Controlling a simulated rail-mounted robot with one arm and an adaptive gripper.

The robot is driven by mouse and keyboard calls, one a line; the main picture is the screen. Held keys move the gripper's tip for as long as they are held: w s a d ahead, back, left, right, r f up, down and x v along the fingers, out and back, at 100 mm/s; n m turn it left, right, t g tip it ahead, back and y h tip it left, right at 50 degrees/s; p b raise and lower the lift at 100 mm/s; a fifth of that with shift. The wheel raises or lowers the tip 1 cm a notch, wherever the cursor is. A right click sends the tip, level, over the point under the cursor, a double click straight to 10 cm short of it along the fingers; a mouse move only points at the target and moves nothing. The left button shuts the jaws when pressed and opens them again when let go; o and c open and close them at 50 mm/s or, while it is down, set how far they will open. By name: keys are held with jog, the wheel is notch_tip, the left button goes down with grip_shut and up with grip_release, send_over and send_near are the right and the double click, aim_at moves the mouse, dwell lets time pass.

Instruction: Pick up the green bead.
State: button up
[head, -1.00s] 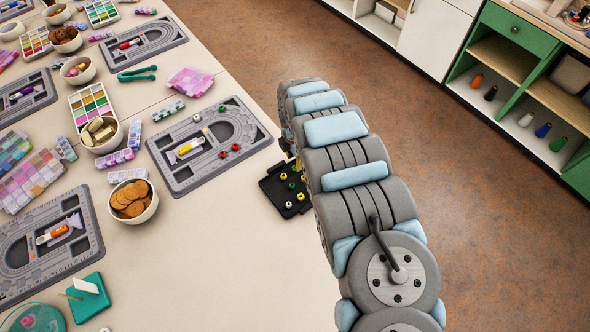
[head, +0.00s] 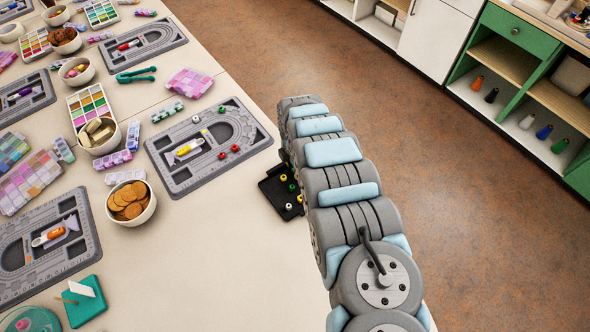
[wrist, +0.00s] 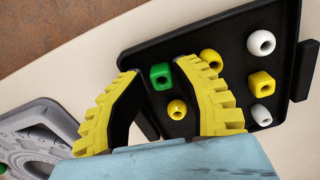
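The green bead (wrist: 161,76), cube-like with a hole, sits in a black tray (wrist: 222,38) in the wrist view. My gripper (wrist: 159,69) is open, with one yellow ridged finger on each side of the green bead. A round yellow bead (wrist: 177,109) also lies between the fingers, close to the green one. I cannot tell how far above the tray the fingertips are. In the head view the black tray (head: 269,184) shows at the table's right edge, partly hidden by my arm, which hides the gripper too.
Beside the right finger lie a yellow bead (wrist: 212,59), a yellow cube bead (wrist: 261,84) and white beads (wrist: 261,43). A grey bead board (head: 169,165) with loose beads lies left of the tray. A bowl of round brown pieces (head: 129,201) stands farther left. The near tabletop is clear.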

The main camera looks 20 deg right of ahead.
jog(key=shift+f, duration=0.2)
jog(key=c, duration=0.5)
jog(key=shift+r, duration=0.1)
jog(key=shift+s+r, duration=0.15)
jog(key=shift+r, duration=0.3)
notch_tip(320, 180, up, 3)
jog(key=shift+s+p, duration=0.15)
jog(key=shift+p, duration=0.45)
jog(key=s+a+r+p, duration=0.1)
jog(key=s+r+p, duration=0.2)
jog(key=s+p, duration=0.1)
jog(key=s+a+r+p, duration=0.1)
jog(key=s+r+p, duration=0.2)
jog(key=p, duration=0.3)
jog(key=s+a+r+p, duration=0.1)
jog(key=s+r+p, duration=0.2)
jog(key=s+p, duration=0.3)
jog(key=shift+a+r, duration=0.1)
jog(key=shift+a, duration=0.15)
